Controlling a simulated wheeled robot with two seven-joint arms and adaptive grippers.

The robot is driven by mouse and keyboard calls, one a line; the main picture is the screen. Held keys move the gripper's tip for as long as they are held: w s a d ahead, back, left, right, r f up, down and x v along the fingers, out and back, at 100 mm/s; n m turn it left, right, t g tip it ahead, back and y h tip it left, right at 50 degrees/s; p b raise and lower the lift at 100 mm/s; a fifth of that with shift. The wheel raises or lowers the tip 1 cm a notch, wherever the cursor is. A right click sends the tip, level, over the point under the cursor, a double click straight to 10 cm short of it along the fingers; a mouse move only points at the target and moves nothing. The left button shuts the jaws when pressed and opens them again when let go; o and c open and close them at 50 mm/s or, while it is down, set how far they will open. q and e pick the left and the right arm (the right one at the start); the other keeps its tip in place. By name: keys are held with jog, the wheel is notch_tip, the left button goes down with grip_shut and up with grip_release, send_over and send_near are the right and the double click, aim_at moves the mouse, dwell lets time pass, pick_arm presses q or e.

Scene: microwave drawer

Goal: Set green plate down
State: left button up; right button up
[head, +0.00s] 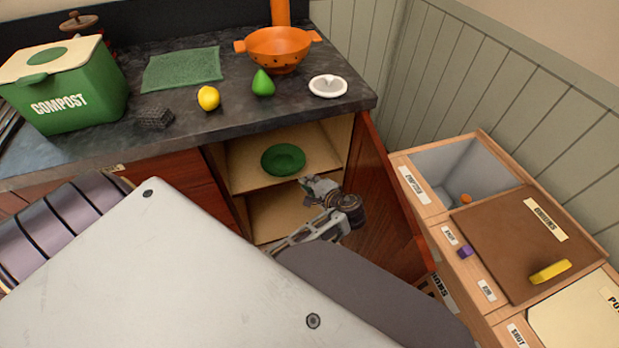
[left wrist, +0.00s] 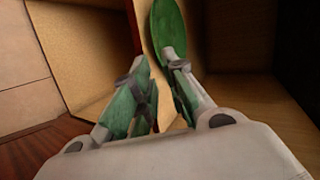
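The green plate (head: 283,159) lies flat on the upper shelf of the open cabinet in the head view. It also shows in the left wrist view (left wrist: 170,35), running down behind the fingers. My left gripper (head: 318,183) is just in front of the shelf, at the plate's lower right. In the left wrist view its fingers (left wrist: 157,62) stand apart with nothing held between them. Whether a finger touches the plate, I cannot tell. My right gripper is not in view.
The cabinet door (head: 378,200) stands open to the right of my gripper. The counter (head: 180,105) above holds a compost bin (head: 75,85), an orange colander (head: 277,48), a lemon (head: 208,98), a green pear (head: 262,83) and a white dish (head: 328,86). Wooden bins (head: 510,235) stand at right.

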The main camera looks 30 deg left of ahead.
pick_arm(q)
jog(key=s+d+f+g+h, duration=0.1)
jog(key=s+d+f+h, duration=0.2)
jog(key=s+f, duration=0.3)
jog(key=s+d+f+n+g+h, duration=0.1)
jog(key=s+d+f+h, duration=0.3)
jog(key=f, duration=0.7)
jog(key=s+d+f+n+g+h, duration=0.1)
jog(key=s+d+f+h, duration=0.2)
jog(key=s+f+h, duration=0.2)
jog(key=s+f, duration=0.3)
jog(key=s, duration=0.1)
jog(key=shift+d+f, duration=0.2)
jog(key=shift+d, duration=0.2)
jog(key=shift+s, duration=0.15)
